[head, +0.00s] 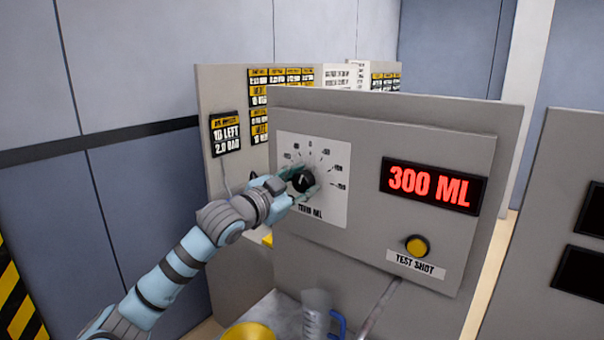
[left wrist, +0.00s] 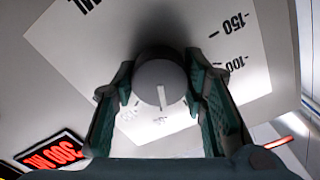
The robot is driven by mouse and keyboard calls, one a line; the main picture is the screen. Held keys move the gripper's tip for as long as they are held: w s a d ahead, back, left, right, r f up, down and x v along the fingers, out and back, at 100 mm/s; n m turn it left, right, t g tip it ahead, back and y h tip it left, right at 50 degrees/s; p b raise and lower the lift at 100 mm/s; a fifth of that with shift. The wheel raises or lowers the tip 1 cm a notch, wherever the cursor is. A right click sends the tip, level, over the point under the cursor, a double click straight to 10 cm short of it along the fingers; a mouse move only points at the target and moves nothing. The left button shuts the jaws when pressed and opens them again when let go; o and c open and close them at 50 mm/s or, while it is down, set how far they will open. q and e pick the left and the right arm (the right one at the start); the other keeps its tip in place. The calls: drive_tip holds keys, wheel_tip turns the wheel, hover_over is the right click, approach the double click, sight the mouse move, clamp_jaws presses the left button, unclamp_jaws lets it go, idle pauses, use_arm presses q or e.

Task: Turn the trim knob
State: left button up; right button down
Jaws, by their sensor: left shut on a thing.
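My left gripper (head: 297,186) is shut on the knob. My right gripper is in neither view.
A red display (head: 433,186) reads 300 ML. A yellow button (head: 417,245) labelled TEST SHOT is below it. A clear jug (head: 316,315) with a blue handle and a yellow round thing (head: 249,333) stand below the panel. Label boards (head: 226,133) are behind.

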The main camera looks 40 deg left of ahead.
sight(311, 135)
use_arm(q)
drive_tip(key=shift+r+m+p, duration=0.1)
drive_tip(key=shift+m+p, duration=0.55)
drive_tip(key=shift+m, duration=0.15)
drive_tip(key=o, duration=1.2)
drive_tip(key=shift+c, duration=0.2)
wheel_tip(311, 135, up, 10)
